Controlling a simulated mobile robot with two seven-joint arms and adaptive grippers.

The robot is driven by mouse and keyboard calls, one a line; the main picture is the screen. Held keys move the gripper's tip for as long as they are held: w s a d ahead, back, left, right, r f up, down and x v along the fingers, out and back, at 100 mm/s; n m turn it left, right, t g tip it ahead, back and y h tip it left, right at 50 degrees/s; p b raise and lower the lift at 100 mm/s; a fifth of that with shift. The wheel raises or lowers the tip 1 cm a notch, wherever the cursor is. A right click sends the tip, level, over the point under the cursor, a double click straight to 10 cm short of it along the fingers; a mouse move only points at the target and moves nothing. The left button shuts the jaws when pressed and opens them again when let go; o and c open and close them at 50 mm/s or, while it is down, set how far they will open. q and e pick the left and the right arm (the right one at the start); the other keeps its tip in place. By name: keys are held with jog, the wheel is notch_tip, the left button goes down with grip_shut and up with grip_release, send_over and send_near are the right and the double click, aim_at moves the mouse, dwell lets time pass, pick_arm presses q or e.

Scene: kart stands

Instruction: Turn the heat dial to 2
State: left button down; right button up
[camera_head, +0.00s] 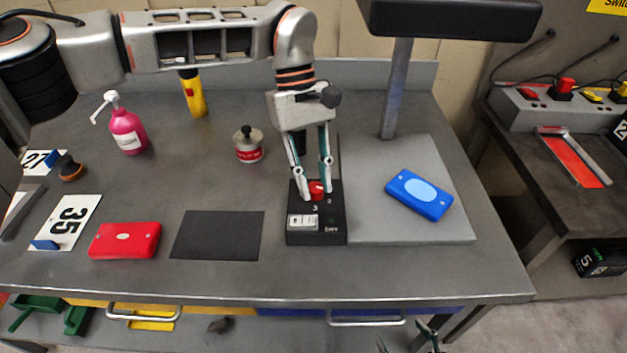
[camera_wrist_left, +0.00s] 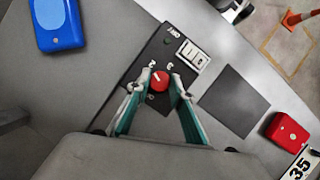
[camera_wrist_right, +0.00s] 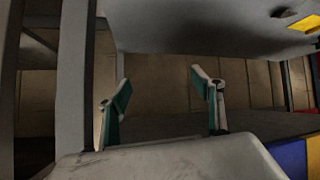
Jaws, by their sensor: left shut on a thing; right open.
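The red heat dial (camera_head: 316,190) sits on a black control box (camera_head: 331,238) at the middle of the bench. The numerals 2 and 3 show beside it, with a white rocker switch (camera_head: 302,221) nearer the front. My left gripper (camera_head: 312,190) reaches down from above, its fingers on either side of the dial and shut on it. In the left wrist view the dial (camera_wrist_left: 160,82) lies between the fingertips (camera_wrist_left: 158,84). It has a small white mark on the numeral side; its exact setting is hard to tell. My right gripper (camera_wrist_right: 160,85) is open and empty, low in front of the bench.
A blue case (camera_head: 419,195) lies on a grey plate (camera_head: 400,225) right of the box. A dark mat (camera_head: 217,236) and red case (camera_head: 125,240) lie left. Drawer handles line the front.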

pick_arm(q)
jog(key=shift+m+y+b, duration=0.3)
jog(key=shift+m+y, duration=0.1)
jog(key=shift+m, duration=0.5)
jog(key=c, duration=1.8)
grip_release()
jog(key=v, duration=1.2)
jog(key=shift+w, duration=0.15)
jog(key=shift+f, duration=0.1)
